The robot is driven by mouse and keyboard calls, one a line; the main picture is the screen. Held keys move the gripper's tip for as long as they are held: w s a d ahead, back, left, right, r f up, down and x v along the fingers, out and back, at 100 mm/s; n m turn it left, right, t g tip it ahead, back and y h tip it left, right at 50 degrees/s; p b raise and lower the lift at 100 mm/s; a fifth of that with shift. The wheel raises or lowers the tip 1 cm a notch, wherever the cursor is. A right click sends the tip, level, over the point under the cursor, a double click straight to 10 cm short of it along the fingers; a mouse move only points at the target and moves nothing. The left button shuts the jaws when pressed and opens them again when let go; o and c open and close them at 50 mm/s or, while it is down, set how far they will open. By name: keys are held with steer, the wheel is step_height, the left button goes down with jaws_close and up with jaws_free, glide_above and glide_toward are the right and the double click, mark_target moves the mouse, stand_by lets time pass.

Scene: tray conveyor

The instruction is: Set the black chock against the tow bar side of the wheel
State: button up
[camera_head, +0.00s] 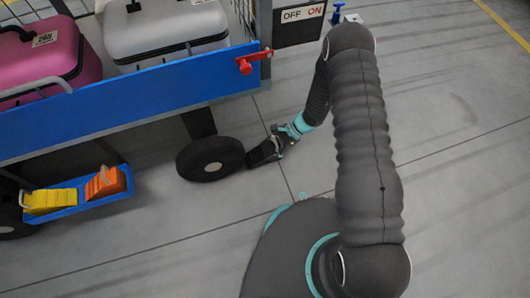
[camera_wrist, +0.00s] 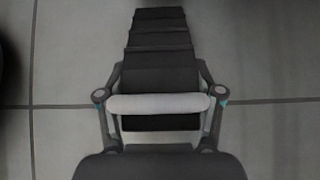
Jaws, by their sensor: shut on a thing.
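The black chock (camera_head: 262,153) is at the floor just right of the black wheel (camera_head: 211,158) of the blue cart. Its left end is close to the tyre; I cannot tell if they touch. My gripper (camera_head: 277,140) is shut on the chock. In the wrist view the ridged chock (camera_wrist: 158,72) points away from me, and my gripper (camera_wrist: 158,104) holds it by its pale handle (camera_wrist: 158,105). The floor shows on both sides of it. The tow bar cannot be made out clearly.
The blue cart (camera_head: 130,105) carries a pink and a grey suitcase (camera_head: 165,30). A red lever (camera_head: 252,62) sits at its corner beside an OFF/ON sign (camera_head: 303,14). A blue tray (camera_head: 70,211) holds a yellow chock (camera_head: 50,201) and an orange chock (camera_head: 106,183). Floor to the right is clear.

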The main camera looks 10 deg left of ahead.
mark_target(258, 156)
steer(key=shift+s+a+f, duration=0.35)
steer(key=shift+a, duration=0.2)
steer(key=shift+s+a+f, duration=0.3)
steer(key=shift+s+a, duration=0.05)
steer(key=shift+a, duration=0.15)
steer(key=shift+f, duration=0.1)
steer(key=shift+f, duration=0.1)
steer(key=o, duration=1.7)
